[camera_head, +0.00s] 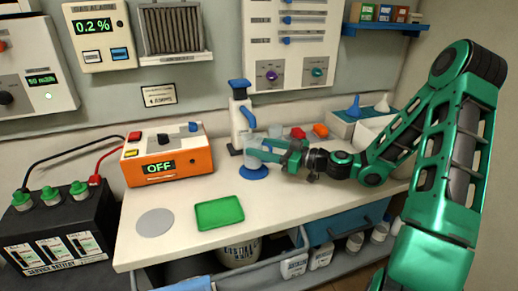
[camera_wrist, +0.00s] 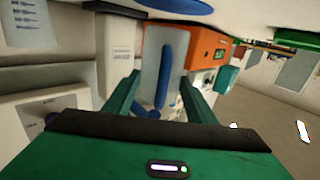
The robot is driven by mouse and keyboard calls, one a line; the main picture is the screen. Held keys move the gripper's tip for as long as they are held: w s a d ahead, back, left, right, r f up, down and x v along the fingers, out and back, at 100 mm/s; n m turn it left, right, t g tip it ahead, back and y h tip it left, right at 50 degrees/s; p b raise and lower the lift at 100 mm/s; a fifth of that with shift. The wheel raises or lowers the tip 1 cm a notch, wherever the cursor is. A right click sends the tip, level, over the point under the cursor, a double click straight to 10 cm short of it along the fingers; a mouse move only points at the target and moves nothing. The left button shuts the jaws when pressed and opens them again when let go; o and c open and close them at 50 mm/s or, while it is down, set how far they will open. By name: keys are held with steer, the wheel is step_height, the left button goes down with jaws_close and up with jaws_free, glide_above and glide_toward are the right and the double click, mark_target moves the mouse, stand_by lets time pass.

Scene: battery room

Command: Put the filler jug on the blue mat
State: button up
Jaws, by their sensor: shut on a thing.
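The filler jug (camera_head: 253,151) is a clear, pale container with blue parts. My gripper (camera_head: 272,151) is shut on it from the right side. In the wrist view the jug (camera_wrist: 152,70) is between the two green fingers (camera_wrist: 160,92), with a blue strip along it. The round blue mat (camera_head: 254,173) lies on the white bench directly below the jug in the head view. Its edge also shows at the top of the wrist view (camera_wrist: 180,4). The jug looks upright. I cannot tell whether its base touches the mat.
A white and blue stand (camera_head: 240,115) is close behind the jug. An orange unit reading OFF (camera_head: 165,168) is to the left. Red blocks and funnels are behind my arm.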

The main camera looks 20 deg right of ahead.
steer(key=shift+f, duration=0.6)
steer(key=o, duration=1.1)
steer(key=shift+r, duration=0.25)
steer(key=v, duration=1.2)
steer(key=shift+r, duration=0.3)
